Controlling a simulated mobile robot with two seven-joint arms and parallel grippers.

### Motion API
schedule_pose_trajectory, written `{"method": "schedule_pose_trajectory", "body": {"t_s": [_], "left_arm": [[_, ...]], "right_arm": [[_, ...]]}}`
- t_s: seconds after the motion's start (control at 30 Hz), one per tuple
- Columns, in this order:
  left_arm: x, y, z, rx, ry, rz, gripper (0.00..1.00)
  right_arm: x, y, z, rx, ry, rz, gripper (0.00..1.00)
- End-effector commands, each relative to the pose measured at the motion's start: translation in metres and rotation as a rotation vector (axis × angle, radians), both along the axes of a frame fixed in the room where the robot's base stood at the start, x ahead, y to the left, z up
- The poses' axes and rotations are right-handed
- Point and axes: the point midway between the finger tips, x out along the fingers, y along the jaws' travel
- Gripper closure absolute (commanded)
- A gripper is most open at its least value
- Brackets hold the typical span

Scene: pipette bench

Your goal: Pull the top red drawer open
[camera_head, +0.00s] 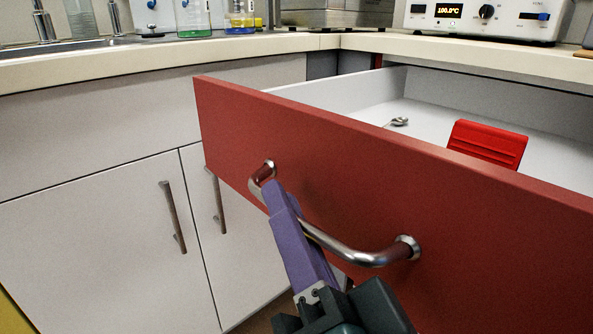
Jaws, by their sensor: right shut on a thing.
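The top red drawer (420,215) stands pulled out from the bench, with its white inside showing behind the red front. Its curved metal handle (362,256) runs across the front. My right gripper (279,200) comes up from the bottom of the picture. Its purple fingers are shut on the handle near its left end. Inside the drawer lie a red ridged object (488,144) and a small metal item (397,122). My left gripper is not in view.
White cupboard doors (95,250) with metal handles are at the left. The counter (130,72) runs above, with bottles (192,18), a sink and a device reading 100.0°C (485,18). A little floor shows below the handle.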

Motion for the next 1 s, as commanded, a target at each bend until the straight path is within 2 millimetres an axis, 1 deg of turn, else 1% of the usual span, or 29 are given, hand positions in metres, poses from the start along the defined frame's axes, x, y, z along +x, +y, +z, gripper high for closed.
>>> {"method": "schedule_pose_trajectory", "body": {"t_s": [0.13, 0.5, 0.53, 0.77, 0.8, 1.0], "left_arm": [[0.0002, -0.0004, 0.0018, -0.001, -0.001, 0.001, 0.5], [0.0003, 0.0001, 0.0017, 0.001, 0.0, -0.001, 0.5], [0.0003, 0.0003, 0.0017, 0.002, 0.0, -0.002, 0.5], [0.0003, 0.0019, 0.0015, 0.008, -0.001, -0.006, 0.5], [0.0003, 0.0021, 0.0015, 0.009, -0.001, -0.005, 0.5], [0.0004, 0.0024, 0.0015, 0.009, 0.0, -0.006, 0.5]], "right_arm": [[-0.0039, 0.0051, 0.0016, 0.0, -0.003, -0.001, 1.0], [-0.0048, 0.0063, 0.0014, -0.001, -0.005, -0.001, 1.0], [-0.0048, 0.0062, 0.0013, -0.001, -0.005, -0.001, 0.84], [-0.0047, 0.0062, 0.0008, 0.0, -0.002, 0.0, 0.58], [-0.0047, 0.0063, 0.0007, -0.001, -0.002, 0.0, 0.55], [-0.0049, 0.0061, 0.0002, 0.0, -0.001, 0.001, 0.55]]}}
